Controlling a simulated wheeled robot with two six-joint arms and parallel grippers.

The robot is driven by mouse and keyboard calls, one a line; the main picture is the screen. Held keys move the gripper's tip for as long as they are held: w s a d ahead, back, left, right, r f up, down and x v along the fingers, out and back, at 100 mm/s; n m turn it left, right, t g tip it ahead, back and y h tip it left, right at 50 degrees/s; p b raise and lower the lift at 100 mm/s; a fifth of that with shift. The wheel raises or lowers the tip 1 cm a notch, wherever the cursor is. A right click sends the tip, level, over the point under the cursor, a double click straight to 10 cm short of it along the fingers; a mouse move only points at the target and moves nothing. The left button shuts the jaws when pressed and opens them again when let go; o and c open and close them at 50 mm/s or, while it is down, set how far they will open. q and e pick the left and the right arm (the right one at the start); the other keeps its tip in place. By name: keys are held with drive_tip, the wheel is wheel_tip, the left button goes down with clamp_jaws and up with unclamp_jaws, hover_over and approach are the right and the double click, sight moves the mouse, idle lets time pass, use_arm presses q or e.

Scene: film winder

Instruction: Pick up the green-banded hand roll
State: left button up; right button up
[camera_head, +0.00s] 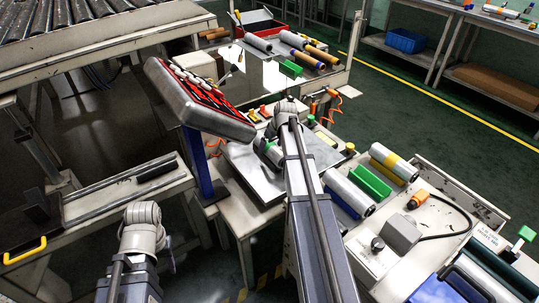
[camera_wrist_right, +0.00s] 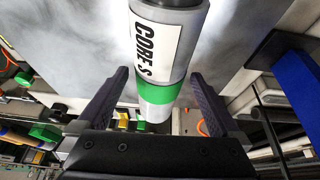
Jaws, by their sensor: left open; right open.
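The green-banded hand roll (camera_wrist_right: 157,93) is a grey cylinder with a white "CORE S" label and a green band. In the right wrist view it stretches from the top edge down between the fingers of my right gripper (camera_wrist_right: 158,75). These fingers are open, one on each side of the roll, with visible gaps. In the head view the roll (camera_head: 273,154) shows small over the grey work surface, left of my right arm, which partly covers that area. My left arm shows at the lower left of the head view, but its gripper does not show.
A tilted tray (camera_head: 205,105) with red compartments stands left of the work surface. More rolls (camera_head: 290,41) lie on the back table.

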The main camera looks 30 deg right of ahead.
drive_tip(key=shift+w+f, duration=0.1)
drive_tip(key=shift+f, duration=0.05)
clamp_jaws()
idle(0.8)
